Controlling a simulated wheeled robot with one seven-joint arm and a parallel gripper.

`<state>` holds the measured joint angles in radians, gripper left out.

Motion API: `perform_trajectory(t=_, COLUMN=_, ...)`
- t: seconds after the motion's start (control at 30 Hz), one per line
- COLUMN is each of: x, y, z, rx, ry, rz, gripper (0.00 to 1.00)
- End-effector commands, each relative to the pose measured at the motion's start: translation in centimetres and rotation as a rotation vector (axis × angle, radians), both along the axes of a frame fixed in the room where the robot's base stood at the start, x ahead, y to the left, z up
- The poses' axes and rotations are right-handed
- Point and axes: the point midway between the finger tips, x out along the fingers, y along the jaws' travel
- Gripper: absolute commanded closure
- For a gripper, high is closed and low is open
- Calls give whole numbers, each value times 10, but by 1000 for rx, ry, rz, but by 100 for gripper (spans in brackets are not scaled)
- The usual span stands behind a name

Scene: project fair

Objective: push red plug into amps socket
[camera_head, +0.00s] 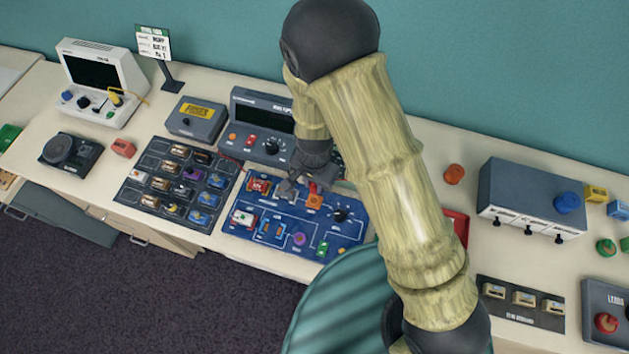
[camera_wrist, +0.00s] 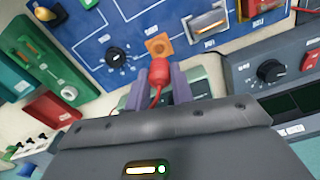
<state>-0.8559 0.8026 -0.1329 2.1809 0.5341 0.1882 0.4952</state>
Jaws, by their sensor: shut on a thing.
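In the wrist view my gripper (camera_wrist: 160,80) has its two purple fingers closed on a red plug (camera_wrist: 159,74), with a red lead hanging from it. The plug's tip is close to an orange square (camera_wrist: 158,46) on a blue panel (camera_wrist: 95,28); I cannot tell whether they touch. In the head view my gripper (camera_head: 302,186) is over the panel's back edge, and the plug is hard to make out. A grey instrument (camera_wrist: 240,66) with a knob and a red terminal (camera_wrist: 311,60) stands beside the panel. No amps label is readable.
A dark board with several small parts (camera_head: 137,186) lies left of the blue panel. A red block (camera_wrist: 53,111) and a green block (camera_wrist: 42,68) sit near the panel. A grey box with switches (camera_head: 530,200) stands to the right.

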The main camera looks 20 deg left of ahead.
Motion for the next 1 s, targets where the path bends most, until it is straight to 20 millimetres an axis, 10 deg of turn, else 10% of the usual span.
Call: perform_trajectory(t=1.0, x=0, y=0, z=-40, rx=0, ry=0, rz=-1, gripper=100)
